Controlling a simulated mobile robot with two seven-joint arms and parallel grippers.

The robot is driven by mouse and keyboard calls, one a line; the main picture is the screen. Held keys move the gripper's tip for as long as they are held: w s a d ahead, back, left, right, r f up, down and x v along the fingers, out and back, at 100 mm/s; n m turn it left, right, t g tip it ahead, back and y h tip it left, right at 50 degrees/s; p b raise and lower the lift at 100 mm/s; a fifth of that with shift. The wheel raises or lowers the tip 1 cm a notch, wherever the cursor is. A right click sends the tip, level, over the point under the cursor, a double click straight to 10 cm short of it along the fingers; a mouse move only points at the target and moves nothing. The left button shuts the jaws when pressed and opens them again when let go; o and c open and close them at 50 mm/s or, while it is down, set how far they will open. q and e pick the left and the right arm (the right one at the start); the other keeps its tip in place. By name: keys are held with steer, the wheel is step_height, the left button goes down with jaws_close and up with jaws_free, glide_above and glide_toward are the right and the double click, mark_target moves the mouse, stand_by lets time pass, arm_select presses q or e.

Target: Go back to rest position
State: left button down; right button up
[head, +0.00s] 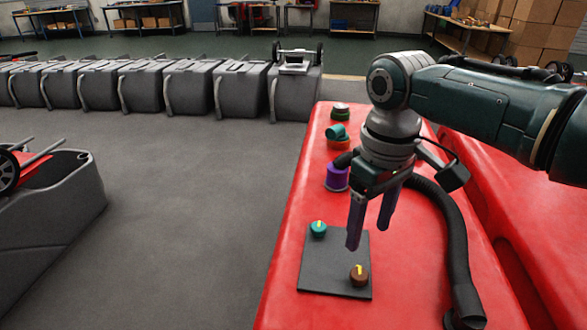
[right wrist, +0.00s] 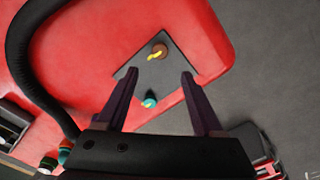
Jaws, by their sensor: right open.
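My right gripper (head: 372,222) is open and empty, fingers pointing down above the red surface (head: 285,285). In the head view it hangs over the far right part of a dark grey plate (head: 325,270). A teal knob-like piece (head: 318,229) with a yellow mark sits at the plate's far left. A brown one (head: 359,275) with a yellow mark sits at its near right. In the right wrist view, both the brown piece (right wrist: 159,50) and the teal piece (right wrist: 149,102) show between and beyond the spread fingers (right wrist: 160,92). My left gripper is not in view.
A purple cylinder (head: 336,178), teal and orange pieces (head: 338,136) and a green-black piece (head: 340,111) stand farther back on the red surface. A black corrugated hose (head: 454,225) curves at right. Grey tanks (head: 190,88) line the back; another (head: 50,200) stands left. Floor between is clear.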

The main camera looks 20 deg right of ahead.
stand_by(0.4)
steer(key=s+a+r+n+t+p, duration=0.1)
steer(key=s+a+p, duration=0.3)
steer(key=s+a, duration=0.4)
steer(key=s+d+r+m+t+p, duration=0.15)
steer(key=s+r+p, duration=0.35)
steer(key=s+r, duration=0.75)
step_height(320, 180, up, 38)
steer(key=t+p, duration=0.1)
steer(key=p, duration=3.6)
steer(key=shift+s+d+p, duration=0.25)
steer(key=shift+s+p, duration=0.05)
steer(key=shift+f, duration=0.1)
